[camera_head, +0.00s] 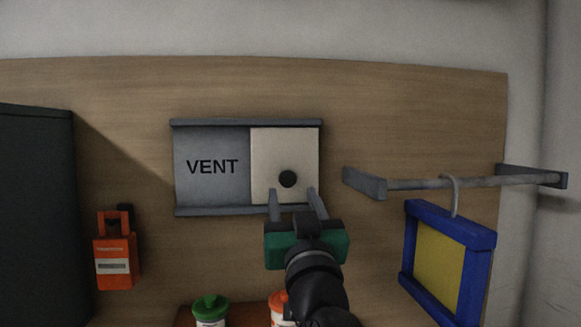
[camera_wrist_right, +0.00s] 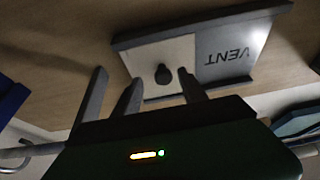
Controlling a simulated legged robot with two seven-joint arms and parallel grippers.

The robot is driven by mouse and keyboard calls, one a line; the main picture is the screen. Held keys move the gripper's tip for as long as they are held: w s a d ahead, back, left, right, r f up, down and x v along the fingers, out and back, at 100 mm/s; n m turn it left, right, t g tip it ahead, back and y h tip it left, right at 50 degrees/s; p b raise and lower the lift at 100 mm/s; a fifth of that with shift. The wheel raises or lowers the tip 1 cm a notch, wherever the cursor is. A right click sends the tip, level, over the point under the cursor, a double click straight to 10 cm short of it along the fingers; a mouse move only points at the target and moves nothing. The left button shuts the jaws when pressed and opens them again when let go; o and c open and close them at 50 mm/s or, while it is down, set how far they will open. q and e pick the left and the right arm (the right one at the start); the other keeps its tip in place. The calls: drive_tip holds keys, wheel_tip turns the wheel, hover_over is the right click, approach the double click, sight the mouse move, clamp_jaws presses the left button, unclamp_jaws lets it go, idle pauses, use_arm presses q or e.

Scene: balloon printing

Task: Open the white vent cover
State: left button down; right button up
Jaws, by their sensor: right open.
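The white vent cover (camera_head: 270,155) is a pale square panel with a round black knob (camera_head: 288,179) near its lower right. It sits in the right half of a grey frame, beside the grey panel marked VENT (camera_head: 212,167). My right gripper (camera_head: 297,195) is open and empty, its fingertips just below the knob in the head view, with the knob above the gap between them. In the right wrist view the cover (camera_wrist_right: 160,55) and knob (camera_wrist_right: 163,75) appear upside down, the knob close to the fingertips; contact cannot be told. My left gripper is not in view.
A metal rail (camera_head: 470,183) with a hanging blue-framed yellow screen (camera_head: 436,260) is at the right. An orange device (camera_head: 116,262) hangs at the left beside a dark cabinet (camera_head: 37,210). A green-lidded jar (camera_head: 210,308) and an orange-lidded jar (camera_head: 279,305) stand below.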

sight(288, 181)
drive_tip(key=shift+w+a+r+p, duration=0.35)
drive_tip(key=shift+w+r, duration=0.15)
drive_tip(key=shift+w, duration=0.1)
drive_tip(key=shift+w+a+r+p, duration=0.3)
drive_tip(key=shift+w+r, duration=0.2)
drive_tip(key=shift+w, duration=0.05)
drive_tip(key=shift+w+a+r, duration=0.1)
drive_tip(key=shift+w+r, duration=0.1)
drive_tip(key=shift+w, duration=0.05)
drive_tip(key=shift+w+d+f, duration=0.15)
drive_tip(key=shift+d, duration=0.15)
drive_tip(key=shift+w+d, duration=0.15)
drive_tip(key=shift+d, duration=0.1)
drive_tip(key=c, duration=0.4)
drive_tip(key=shift+c, duration=1.1)
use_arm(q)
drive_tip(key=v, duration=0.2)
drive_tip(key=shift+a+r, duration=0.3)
use_arm(e)
drive_tip(key=shift+a, duration=0.45)
clamp_jaws()
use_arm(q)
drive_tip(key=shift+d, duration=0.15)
use_arm(e)
drive_tip(key=shift+d, duration=0.25)
